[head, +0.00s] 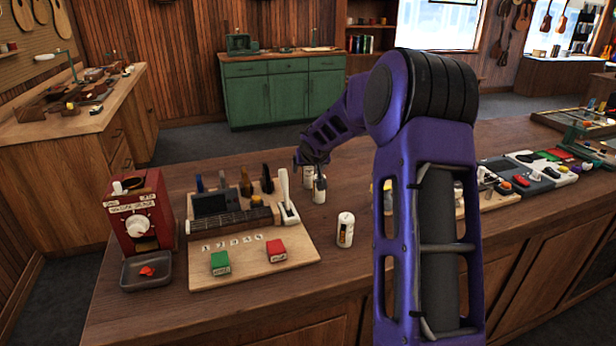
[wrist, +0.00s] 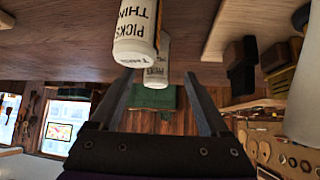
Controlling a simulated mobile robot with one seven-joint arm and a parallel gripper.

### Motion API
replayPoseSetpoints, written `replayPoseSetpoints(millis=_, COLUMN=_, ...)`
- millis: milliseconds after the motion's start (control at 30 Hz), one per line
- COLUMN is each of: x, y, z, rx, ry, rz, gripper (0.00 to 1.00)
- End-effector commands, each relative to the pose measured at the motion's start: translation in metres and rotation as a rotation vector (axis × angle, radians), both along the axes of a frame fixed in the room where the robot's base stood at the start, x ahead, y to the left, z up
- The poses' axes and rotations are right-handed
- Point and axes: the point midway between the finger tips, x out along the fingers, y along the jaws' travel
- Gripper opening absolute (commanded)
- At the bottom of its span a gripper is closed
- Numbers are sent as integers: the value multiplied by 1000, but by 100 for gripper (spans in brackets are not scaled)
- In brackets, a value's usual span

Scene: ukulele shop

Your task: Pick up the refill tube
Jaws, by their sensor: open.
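Several white tubes with dark lettering stand on the wooden counter; I cannot tell which one is the refill tube. One tube (head: 345,229) stands alone beside the wooden board. Another tube (head: 319,192) stands under my gripper (head: 317,158), with one more partly hidden behind it. In the wrist view, which is upside down, a near tube (wrist: 137,32) reads "PICKS THIN". A second tube (wrist: 158,66) shows behind it, in line with the gap between the fingers. My gripper (wrist: 160,78) is open, with nothing held. Contact with the tubes cannot be told.
A red dispenser (head: 139,218) with a grey tray (head: 146,270) stands at left. The wooden board (head: 240,273) holds a fretboard piece, a white upright tool (head: 285,192), a green box (head: 220,263) and a red box (head: 276,250). More items lie right of my arm. The front counter strip is clear.

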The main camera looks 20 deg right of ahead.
Motion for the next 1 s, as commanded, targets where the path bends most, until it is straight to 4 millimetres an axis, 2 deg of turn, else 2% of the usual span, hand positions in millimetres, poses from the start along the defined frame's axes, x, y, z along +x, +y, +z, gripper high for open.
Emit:
replayPoseSetpoints(millis=400, x=35, y=-11, z=-30, rx=0, ry=1, rz=0, gripper=79)
replayPoseSetpoints(millis=700, x=38, y=-12, z=-33, rx=0, ry=0, rz=0, gripper=79)
replayPoseSetpoints(millis=767, x=38, y=-12, z=-33, rx=0, ry=0, rz=0, gripper=72)
replayPoseSetpoints(millis=1000, x=38, y=-12, z=-33, rx=0, ry=0, rz=0, gripper=29)
